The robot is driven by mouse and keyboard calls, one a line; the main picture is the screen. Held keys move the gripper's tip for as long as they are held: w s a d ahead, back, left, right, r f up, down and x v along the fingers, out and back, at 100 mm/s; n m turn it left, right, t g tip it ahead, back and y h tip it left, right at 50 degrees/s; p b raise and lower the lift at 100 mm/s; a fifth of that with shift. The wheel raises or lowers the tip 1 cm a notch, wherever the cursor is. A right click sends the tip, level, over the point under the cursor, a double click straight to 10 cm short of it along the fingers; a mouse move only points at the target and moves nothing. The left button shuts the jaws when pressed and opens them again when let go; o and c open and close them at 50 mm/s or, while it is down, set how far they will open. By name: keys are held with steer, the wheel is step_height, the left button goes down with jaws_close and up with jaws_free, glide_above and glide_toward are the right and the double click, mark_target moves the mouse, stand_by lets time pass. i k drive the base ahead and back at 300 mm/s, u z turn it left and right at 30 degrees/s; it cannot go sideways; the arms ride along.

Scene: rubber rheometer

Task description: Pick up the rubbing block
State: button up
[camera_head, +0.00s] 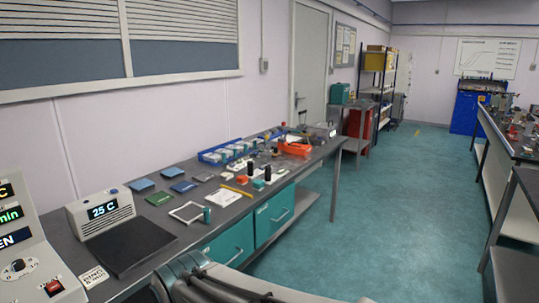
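The bench (322,152) along the left wall carries many small items, and I cannot tell for certain which one is the rubbing block. A small orange-red block (241,180) and a small teal block (258,184) lie near the middle of its front edge. Two dark upright cylinders stand just behind them. Flat blue and green pads lie farther left on the bench. Part of my arm shows at the bottom middle of the view. My gripper's fingers are not in view.
An orange tray (295,149) is farther along. Teal drawers (274,213) sit below. The floor (410,190) to the right is clear.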

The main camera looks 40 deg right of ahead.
mark_target(275, 153)
steer(key=z, duration=1.4)
